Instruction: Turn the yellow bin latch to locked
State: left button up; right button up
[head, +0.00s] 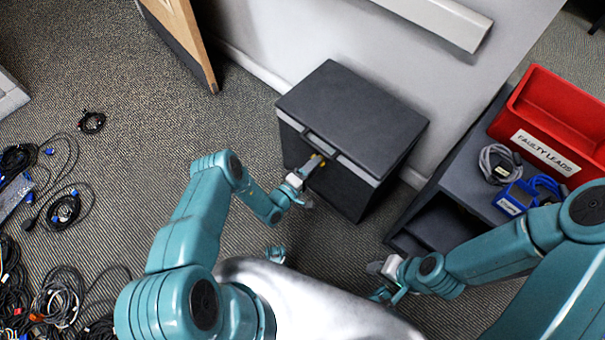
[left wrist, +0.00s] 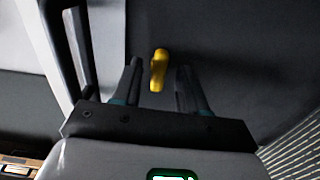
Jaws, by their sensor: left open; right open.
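The dark bin (head: 350,125) with a closed lid stands against the wall in the head view. Its yellow latch (head: 321,158) is on the front face just below the lid edge, mostly hidden by my gripper. In the left wrist view the yellow latch (left wrist: 158,70) lies nearly along the fingers. My left gripper (head: 309,168) is open at the bin front. Its two fingers (left wrist: 160,85) stand on either side of the latch, with gaps visible. My right gripper (head: 380,282) is open and empty, low in front of the grey shelf unit.
A red "FAULTY LEADS" bin (head: 555,120) sits on the grey shelf unit (head: 455,170) at right, beside a grey coiled cable (head: 499,163) and a blue box (head: 516,198). Tangled cables (head: 55,290) cover the floor at left. The carpet (head: 150,130) left of the bin is clear.

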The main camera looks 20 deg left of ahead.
pick_arm(q)
jog(key=p+v, duration=0.3)
jog(key=v, duration=1.3)
jog(key=shift+r, duration=0.1)
